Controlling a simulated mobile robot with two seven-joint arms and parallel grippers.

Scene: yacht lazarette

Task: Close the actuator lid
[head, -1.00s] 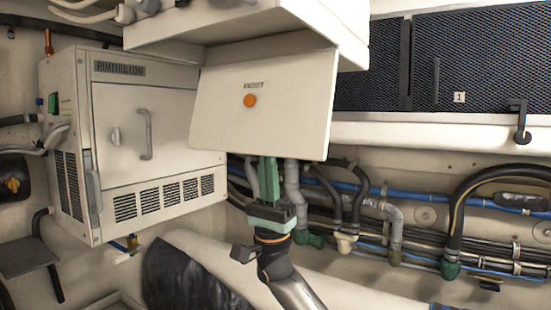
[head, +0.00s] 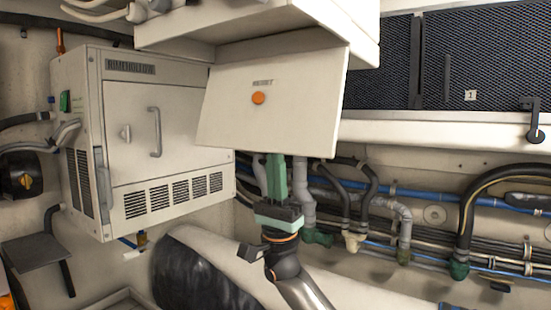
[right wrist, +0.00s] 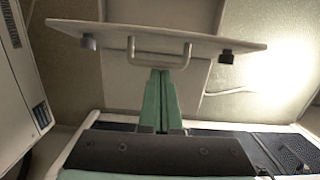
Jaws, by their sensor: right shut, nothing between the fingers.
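The actuator lid (head: 270,110) is a pale panel with an orange RESET button, hanging tilted below an overhead white box (head: 255,25) in the head view. My right gripper (head: 276,160) has green fingers pointing up at the lid's lower edge, and its tips seem partly hidden behind that edge. In the right wrist view the lid (right wrist: 205,41) shows nearly edge-on, with a handle (right wrist: 160,52) and two dark fittings. The shut green fingers (right wrist: 161,75) end just below the handle; I cannot tell whether they touch it. My left gripper is not in view.
A white cabinet (head: 190,155) with a handle and vents stands left of the lid. Pipes and hoses (head: 400,215) run along the wall behind and right of my right arm. Dark mesh panels (head: 490,65) are at upper right, above a pale ledge (head: 440,133).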

